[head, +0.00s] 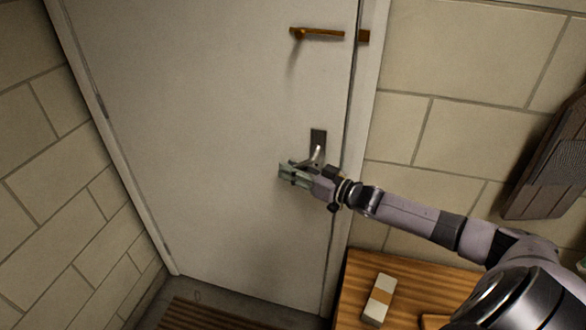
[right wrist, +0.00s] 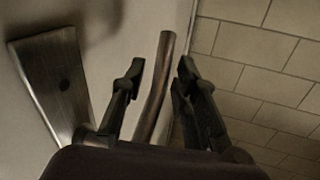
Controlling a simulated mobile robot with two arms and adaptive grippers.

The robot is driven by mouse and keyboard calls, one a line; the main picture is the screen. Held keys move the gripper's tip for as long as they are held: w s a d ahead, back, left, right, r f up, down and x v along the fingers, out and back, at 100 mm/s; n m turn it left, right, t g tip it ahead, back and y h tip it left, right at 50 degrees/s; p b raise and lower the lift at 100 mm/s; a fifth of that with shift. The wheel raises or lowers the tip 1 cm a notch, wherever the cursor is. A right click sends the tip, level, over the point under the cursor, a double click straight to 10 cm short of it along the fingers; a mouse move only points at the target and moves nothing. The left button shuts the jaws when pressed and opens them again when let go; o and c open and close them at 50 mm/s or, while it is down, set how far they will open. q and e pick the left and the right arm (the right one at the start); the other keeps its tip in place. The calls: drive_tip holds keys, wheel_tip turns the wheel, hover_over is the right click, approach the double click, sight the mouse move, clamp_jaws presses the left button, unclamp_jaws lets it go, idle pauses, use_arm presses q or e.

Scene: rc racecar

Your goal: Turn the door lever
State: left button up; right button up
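The white door (head: 200,120) fills the middle of the head view. Its dark lock plate (head: 318,137) is near the right edge, and the metal door lever (head: 319,154) shows just below it, partly hidden by my right gripper. My right gripper (head: 288,173) is at the lever. In the right wrist view the bar of the lever (right wrist: 155,95) runs between the two dark fingers of my right gripper (right wrist: 160,72), with a visible gap on each side. The gripper is open. The lock plate (right wrist: 55,85) is at left there. My left gripper is not in view.
A brass latch (head: 322,33) sits higher on the door. Tiled walls (head: 455,90) flank it. A wooden table (head: 350,290) with a white and tan block (head: 378,300) stands at lower right. A dark wooden panel (head: 545,165) is on the right wall. A slatted mat (head: 200,316) lies below the door.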

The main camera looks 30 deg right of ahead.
clamp_jaws()
idle(0.6)
